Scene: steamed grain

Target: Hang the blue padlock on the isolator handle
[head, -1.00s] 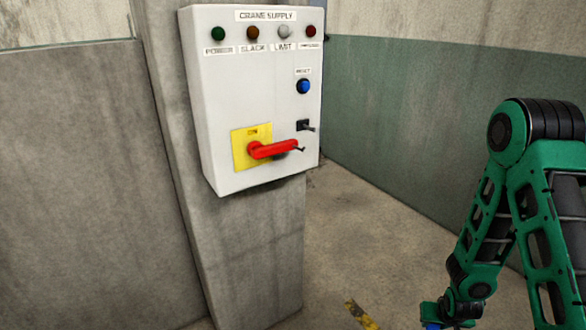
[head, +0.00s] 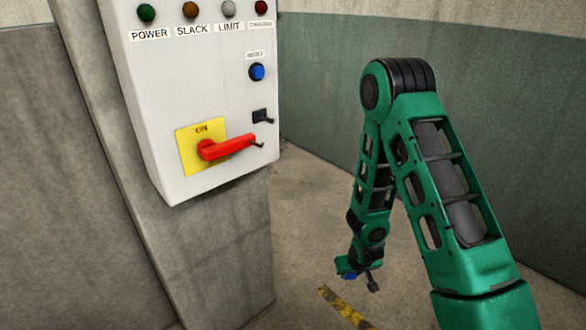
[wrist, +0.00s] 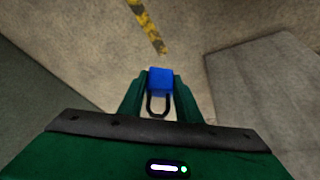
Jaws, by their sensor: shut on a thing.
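The red isolator handle (head: 228,148) is on a yellow plate (head: 188,158) marked ON, low on the front of the white box. It points to the right and has a small dark piece at its free end. My gripper (head: 358,278) is low, to the right of the box and below the handle, well apart from it. In the wrist view my gripper (wrist: 158,98) is shut on the blue padlock (wrist: 160,80). The padlock's dark shackle (wrist: 158,106) points toward the palm. In the head view only a little blue of the padlock (head: 349,275) shows.
The white box (head: 150,90) is on a concrete pillar (head: 225,255). A blue reset button (head: 257,72) and a small dark switch (head: 262,116) stick out above the handle. A yellow and black strip (head: 345,307) lies on the floor. The space between arm and box is clear.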

